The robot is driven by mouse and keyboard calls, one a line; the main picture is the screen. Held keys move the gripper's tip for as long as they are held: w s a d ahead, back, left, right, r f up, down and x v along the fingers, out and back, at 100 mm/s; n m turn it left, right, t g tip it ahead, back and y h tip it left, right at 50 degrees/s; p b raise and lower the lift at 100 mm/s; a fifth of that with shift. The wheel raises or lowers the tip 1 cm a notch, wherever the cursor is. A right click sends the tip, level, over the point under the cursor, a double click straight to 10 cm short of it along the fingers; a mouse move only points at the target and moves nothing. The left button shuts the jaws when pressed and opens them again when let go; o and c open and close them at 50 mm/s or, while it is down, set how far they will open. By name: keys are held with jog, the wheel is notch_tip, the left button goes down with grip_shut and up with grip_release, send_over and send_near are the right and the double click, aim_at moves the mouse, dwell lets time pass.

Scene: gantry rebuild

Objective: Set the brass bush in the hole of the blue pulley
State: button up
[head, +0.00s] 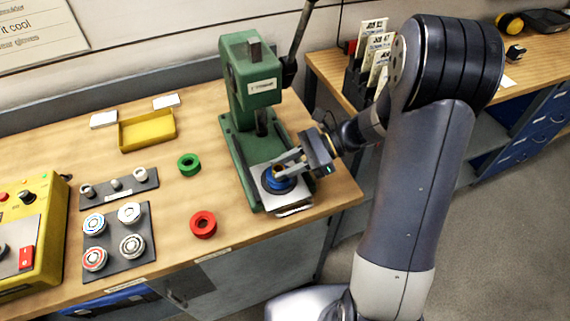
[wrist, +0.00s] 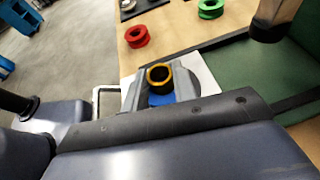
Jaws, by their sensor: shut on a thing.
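The blue pulley (head: 275,186) lies flat on the white plate at the foot of the green press; a bit of its blue also shows in the wrist view (wrist: 160,99). My gripper (head: 287,169) is over the pulley, pointing in from the right. In the wrist view my gripper (wrist: 159,84) is shut on the brass bush (wrist: 159,75), a short ring with a dark bore, held upright between the fingers. The bush stands over the pulley. The fingers hide its lower end and the pulley's hole, so I cannot tell whether it is in the hole.
The green press (head: 250,85) rises just behind my gripper, with a lever at its upper right. A red pulley (head: 203,224) and a green pulley (head: 189,164) lie left of it. A yellow tray (head: 147,131) and dark racks with parts (head: 120,262) stand further left.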

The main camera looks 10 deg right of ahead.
jog(key=o, duration=1.1)
jog(key=b+v, duration=0.1)
jog(key=v, duration=0.9)
jog(key=shift+d+r, duration=0.2)
jog(key=shift+d, duration=0.15)
jog(key=p+x, duration=0.1)
jog(key=x, duration=1)
jog(key=shift+w, duration=0.1)
jog(key=shift+d+r+p, duration=0.1)
jog(key=shift+r+p, duration=0.2)
jog(key=shift+r, duration=0.25)
